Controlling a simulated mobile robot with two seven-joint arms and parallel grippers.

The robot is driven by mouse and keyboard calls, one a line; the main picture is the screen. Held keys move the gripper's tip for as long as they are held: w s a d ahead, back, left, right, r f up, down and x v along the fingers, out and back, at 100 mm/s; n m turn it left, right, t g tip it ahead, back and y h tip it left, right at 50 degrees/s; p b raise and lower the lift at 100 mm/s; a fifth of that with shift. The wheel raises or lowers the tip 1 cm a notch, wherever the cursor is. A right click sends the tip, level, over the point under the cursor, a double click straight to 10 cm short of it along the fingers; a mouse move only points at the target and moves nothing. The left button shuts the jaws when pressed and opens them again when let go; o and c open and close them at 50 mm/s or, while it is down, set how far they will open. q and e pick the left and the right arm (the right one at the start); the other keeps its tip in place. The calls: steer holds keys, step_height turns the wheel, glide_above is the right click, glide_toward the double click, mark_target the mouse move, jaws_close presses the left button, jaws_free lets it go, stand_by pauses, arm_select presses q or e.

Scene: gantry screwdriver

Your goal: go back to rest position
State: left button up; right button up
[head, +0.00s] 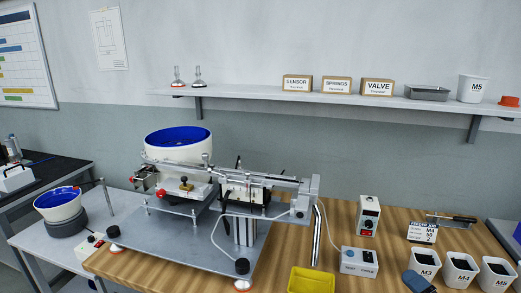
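Neither of my grippers shows in the head view, and no part of my arms is visible. The gantry screwdriver station (250,190) stands on a grey base plate (170,240) on the wooden bench. A white feeder bowl (178,147) with a blue inside sits at its back left.
A yellow tray (311,280) lies at the bench's front. A control box (359,262), a power unit (367,215) and white cups, including the M3 cup (425,265), stand to the right. A wall shelf (330,97) holds boxes. A second bowl feeder (59,207) stands left.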

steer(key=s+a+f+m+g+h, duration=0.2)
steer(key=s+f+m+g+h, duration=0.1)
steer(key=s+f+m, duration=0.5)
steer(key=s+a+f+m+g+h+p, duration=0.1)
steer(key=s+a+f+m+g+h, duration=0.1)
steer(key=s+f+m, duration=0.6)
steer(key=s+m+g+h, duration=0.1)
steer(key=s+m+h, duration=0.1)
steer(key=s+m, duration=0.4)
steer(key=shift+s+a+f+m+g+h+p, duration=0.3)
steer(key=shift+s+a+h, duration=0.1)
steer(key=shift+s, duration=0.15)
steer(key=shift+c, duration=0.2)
